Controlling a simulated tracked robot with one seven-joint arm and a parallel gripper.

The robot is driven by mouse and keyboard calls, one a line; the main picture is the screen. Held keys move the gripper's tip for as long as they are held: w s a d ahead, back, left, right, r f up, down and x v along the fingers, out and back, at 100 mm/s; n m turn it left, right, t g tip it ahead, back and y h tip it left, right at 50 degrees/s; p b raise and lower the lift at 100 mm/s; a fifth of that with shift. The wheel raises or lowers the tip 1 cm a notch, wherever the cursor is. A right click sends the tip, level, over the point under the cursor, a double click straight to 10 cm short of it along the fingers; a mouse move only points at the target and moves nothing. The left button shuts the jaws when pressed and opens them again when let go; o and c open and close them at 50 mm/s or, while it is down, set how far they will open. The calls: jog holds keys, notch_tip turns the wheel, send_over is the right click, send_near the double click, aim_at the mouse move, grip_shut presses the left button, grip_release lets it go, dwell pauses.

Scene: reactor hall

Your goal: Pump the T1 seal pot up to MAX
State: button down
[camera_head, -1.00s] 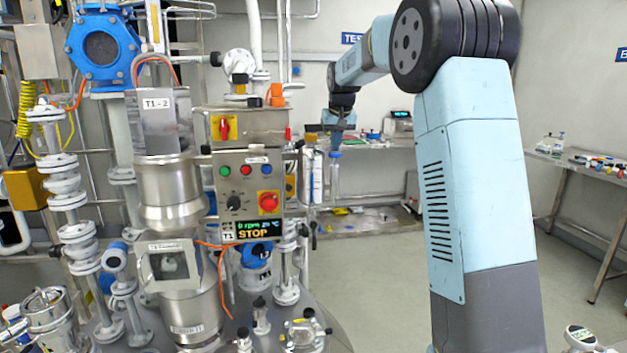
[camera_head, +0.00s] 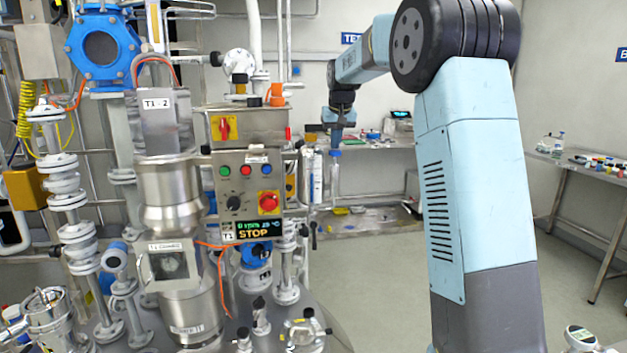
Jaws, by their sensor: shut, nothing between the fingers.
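The T1 control panel (camera_head: 245,190) stands left of centre and its display reads STOP. Behind its right side are a narrow upright cylinder (camera_head: 317,178) with a pale label and a slim clear vessel (camera_head: 335,180) with a blue cap. I cannot tell which of them, if either, is the seal pot, and no MAX mark or liquid level is readable. My gripper (camera_head: 336,143) points down just above the blue cap in the picture. It is small and dark here, shut and empty. Whether it touches anything there is unclear. A pump handle cannot be made out for certain.
A steel agitator column (camera_head: 172,195) marked T1 and several flanged pipes fill the left. A steel bench (camera_head: 375,141) with a small instrument stands at the back wall. Another bench (camera_head: 590,165) is at the right. The floor between them is open.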

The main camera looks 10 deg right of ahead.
jog(key=shift+f, duration=1.15)
jog(key=shift+r, duration=1.65)
jog(key=shift+r, duration=0.1)
jog(key=shift+r, duration=2.4)
